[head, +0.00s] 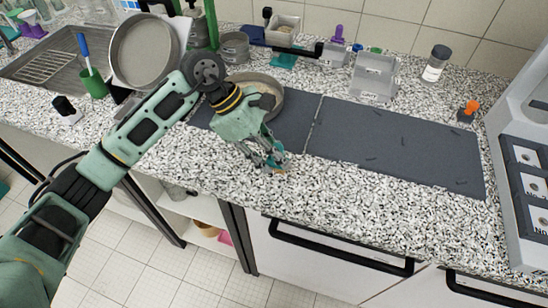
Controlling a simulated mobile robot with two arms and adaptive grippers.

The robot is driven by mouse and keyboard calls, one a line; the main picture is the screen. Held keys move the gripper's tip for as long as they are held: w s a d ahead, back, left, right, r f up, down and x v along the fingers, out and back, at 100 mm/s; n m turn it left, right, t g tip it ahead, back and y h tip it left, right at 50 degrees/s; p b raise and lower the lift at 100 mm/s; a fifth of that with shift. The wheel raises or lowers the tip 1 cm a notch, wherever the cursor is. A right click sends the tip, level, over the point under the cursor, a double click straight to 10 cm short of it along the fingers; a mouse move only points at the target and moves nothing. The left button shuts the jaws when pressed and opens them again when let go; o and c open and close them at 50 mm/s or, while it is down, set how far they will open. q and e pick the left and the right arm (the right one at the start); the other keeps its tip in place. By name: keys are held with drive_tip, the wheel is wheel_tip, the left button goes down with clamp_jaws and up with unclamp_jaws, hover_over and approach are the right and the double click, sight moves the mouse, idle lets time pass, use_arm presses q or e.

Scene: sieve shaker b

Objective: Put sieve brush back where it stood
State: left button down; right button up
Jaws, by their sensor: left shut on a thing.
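My left gripper (272,160) reaches in from the left and points down near the front edge of the counter, just in front of the dark mat. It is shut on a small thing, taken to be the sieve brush. The fingers hide most of it, and only a bit of orange shows at the tips. I cannot tell whether it touches the counter. My right gripper is not in view.
A dark grey mat (400,150) covers the middle of the speckled counter (335,205). A round pan (268,90) stands behind my left wrist. A sieve (146,50) leans at the back left. A grey holder (374,78), a jar (436,63) and an orange-topped item (468,110) stand farther right.

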sight(270, 159)
use_arm(q)
wheel_tip(270, 159, down, 2)
drive_tip(key=shift+s+f+p, duration=0.1)
drive_tip(key=shift+p, duration=0.25)
drive_tip(key=shift+f, duration=0.2)
drive_tip(key=shift+f, duration=0.1)
drive_tip(key=shift+f+b, duration=0.15)
drive_tip(key=shift+b, duration=0.15)
drive_tip(key=c, duration=1.8)
unclamp_jaws()
drive_tip(key=shift+c, duration=0.2)
drive_tip(key=o, duration=0.4)
drive_tip(key=shift+c, duration=0.2)
drive_tip(key=shift+r, duration=0.2)
